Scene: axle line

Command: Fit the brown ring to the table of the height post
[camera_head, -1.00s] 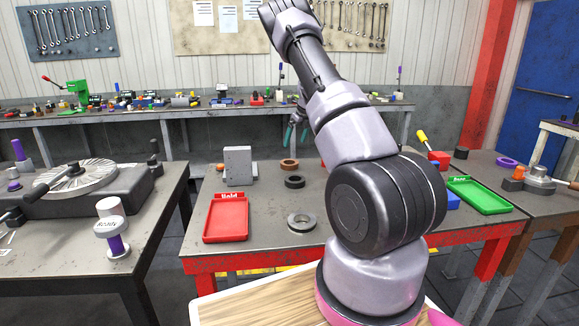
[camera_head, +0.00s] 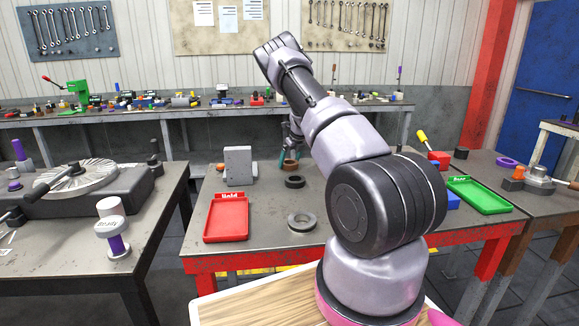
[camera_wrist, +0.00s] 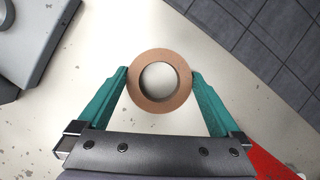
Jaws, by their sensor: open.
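The brown ring (camera_head: 290,165) lies on the red-framed table, behind a black ring (camera_head: 294,182). In the wrist view the brown ring (camera_wrist: 159,107) is seen from above as a flat ring with a wide hole. My gripper (camera_wrist: 160,73) has its teal fingers open on both sides of it, tips close to its left and right edges. In the head view my gripper (camera_head: 290,153) is right over the ring and partly hides it. I cannot tell for sure which fixture is the height post; a grey block-shaped fixture (camera_head: 238,165) stands left of the brown ring.
A grey metal ring (camera_head: 301,223) and a red tray (camera_head: 226,222) lie nearer on the table. A green tray (camera_head: 480,196) and a blue block (camera_head: 452,201) are at the right. A white-and-purple stand (camera_head: 116,243) is on the left table. Bare tabletop surrounds the brown ring.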

